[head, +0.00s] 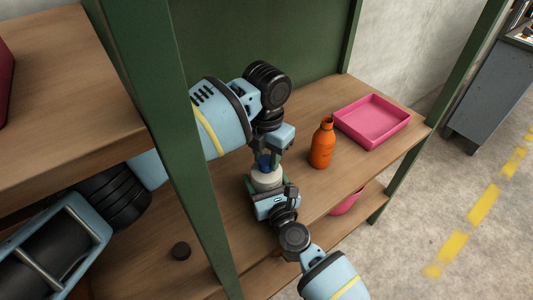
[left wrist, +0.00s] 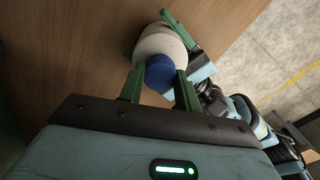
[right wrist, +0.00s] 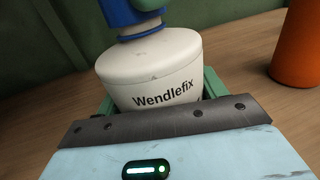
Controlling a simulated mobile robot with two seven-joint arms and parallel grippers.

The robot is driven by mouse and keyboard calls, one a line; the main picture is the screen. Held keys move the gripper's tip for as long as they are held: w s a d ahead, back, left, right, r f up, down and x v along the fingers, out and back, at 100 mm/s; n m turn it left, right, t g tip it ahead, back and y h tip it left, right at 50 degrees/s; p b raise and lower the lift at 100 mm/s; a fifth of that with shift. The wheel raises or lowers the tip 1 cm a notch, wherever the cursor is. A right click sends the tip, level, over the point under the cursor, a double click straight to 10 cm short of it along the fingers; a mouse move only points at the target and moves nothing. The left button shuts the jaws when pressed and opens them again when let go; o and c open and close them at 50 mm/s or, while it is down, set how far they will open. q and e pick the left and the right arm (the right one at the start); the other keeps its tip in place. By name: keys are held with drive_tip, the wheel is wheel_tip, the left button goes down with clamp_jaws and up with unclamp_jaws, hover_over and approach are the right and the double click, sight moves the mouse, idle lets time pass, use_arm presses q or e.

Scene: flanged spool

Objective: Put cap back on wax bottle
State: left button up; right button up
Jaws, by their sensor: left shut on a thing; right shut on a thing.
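A white bottle (head: 266,179) with "Wendlefix" on its side stands upright near the shelf's front; it also shows in the right wrist view (right wrist: 152,78). A blue cap (left wrist: 160,73) is at the bottle's neck; in the right wrist view it (right wrist: 122,14) sits over a narrow pale neck. I cannot tell whether it is fully seated. My left gripper (head: 266,157) comes from above and is shut on the cap. My right gripper (head: 268,190) comes from the front and is shut on the bottle's body. The fingers partly hide both things.
An orange bottle (head: 322,144) stands to the right, with a pink tray (head: 374,121) beyond it. A small dark disc (head: 181,251) lies at the front left. Green posts (head: 181,130) frame the wooden shelf (head: 310,105). A pink object (head: 346,204) shows on the lower shelf.

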use_arm(q)
drive_tip(key=o, duration=0.6)
drive_tip(key=shift+c, duration=0.2)
use_arm(e)
drive_tip(key=c, duration=0.5)
use_arm(q)
drive_tip(key=o, duration=0.4)
drive_tip(key=shift+r, duration=2.25)
drive_tip(key=shift+c, duration=0.4)
